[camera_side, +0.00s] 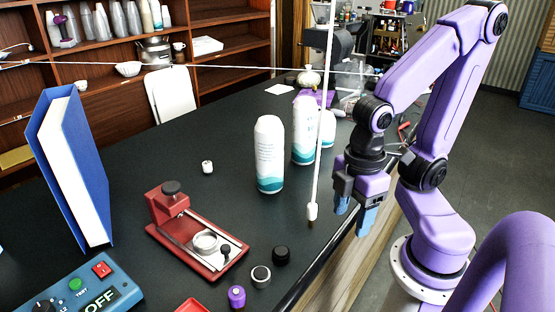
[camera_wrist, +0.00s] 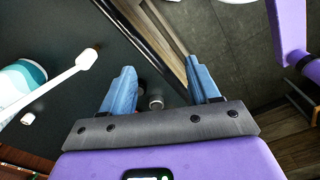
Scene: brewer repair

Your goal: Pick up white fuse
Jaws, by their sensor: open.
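A small white cylinder, likely the white fuse (camera_side: 207,167), stands on the dark table left of the bottles. A small white piece (camera_wrist: 28,118) at the left of the wrist view seems to be the same thing. My gripper (camera_side: 354,215) is open and empty, with blue fingers pointing down near the table's right edge, well to the right of the fuse. In the wrist view its two fingers (camera_wrist: 160,68) are spread apart. A small round dark part (camera_wrist: 155,102) shows between the fingers, below them.
White bottles (camera_side: 270,155) stand between fuse and gripper. A white rod (camera_side: 312,210) hangs in front of them. A red fixture (camera_side: 216,261), black knob (camera_side: 281,255), ring (camera_side: 261,276) and purple cylinder (camera_side: 236,296) lie nearer. A blue binder (camera_side: 95,200) and control box (camera_side: 75,285) are left.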

